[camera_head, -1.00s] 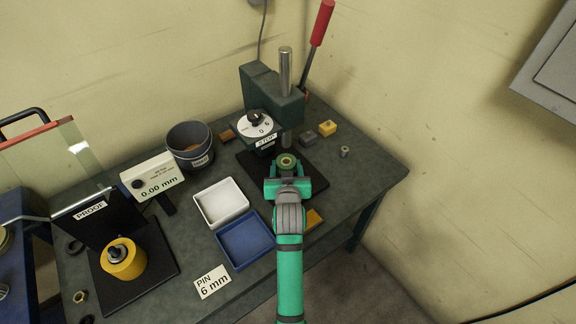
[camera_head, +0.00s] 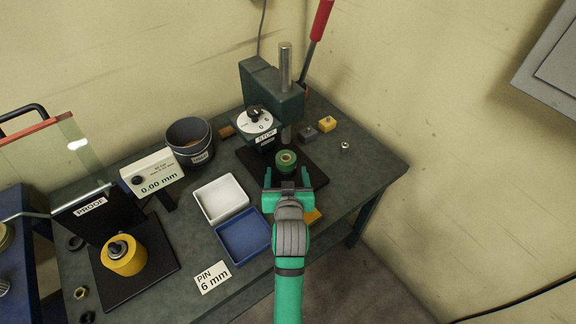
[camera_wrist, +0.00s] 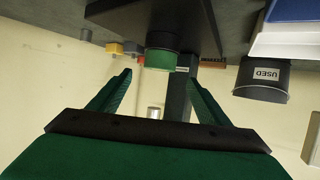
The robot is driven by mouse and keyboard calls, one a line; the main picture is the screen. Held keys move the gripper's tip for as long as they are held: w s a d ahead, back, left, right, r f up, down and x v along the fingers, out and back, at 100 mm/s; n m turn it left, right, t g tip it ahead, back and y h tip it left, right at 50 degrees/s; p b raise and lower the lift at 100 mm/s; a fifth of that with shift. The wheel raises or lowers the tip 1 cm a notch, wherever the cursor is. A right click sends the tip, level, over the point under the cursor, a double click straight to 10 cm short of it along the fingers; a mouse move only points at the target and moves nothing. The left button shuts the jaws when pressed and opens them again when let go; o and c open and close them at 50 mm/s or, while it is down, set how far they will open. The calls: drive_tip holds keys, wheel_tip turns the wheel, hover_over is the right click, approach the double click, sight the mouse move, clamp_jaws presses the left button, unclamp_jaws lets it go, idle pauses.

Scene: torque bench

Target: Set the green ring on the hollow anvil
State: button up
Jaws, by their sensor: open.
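The green ring (camera_head: 287,157) sits on top of the hollow anvil, under the press ram. In the wrist view, which looks upside down, the ring (camera_wrist: 160,61) rests against the end of the grey anvil (camera_wrist: 162,41) and looks level. From the head camera the ring and my gripper mostly hide the anvil. My gripper (camera_head: 287,174) is open and empty, just on the near side of the ring. Its two fingers (camera_wrist: 158,78) point toward the ring and stand apart from it.
The press (camera_head: 272,92) with its red lever (camera_head: 321,20) rises behind the ring. A white tray (camera_head: 221,199) and a blue tray (camera_head: 244,237) lie to the left. A dark bin (camera_head: 190,143) and a gauge box (camera_head: 153,180) stand farther left. Small blocks (camera_head: 327,124) sit at the right.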

drive_tip(key=shift+v, duration=2.15)
drive_tip(key=shift+w, duration=0.15)
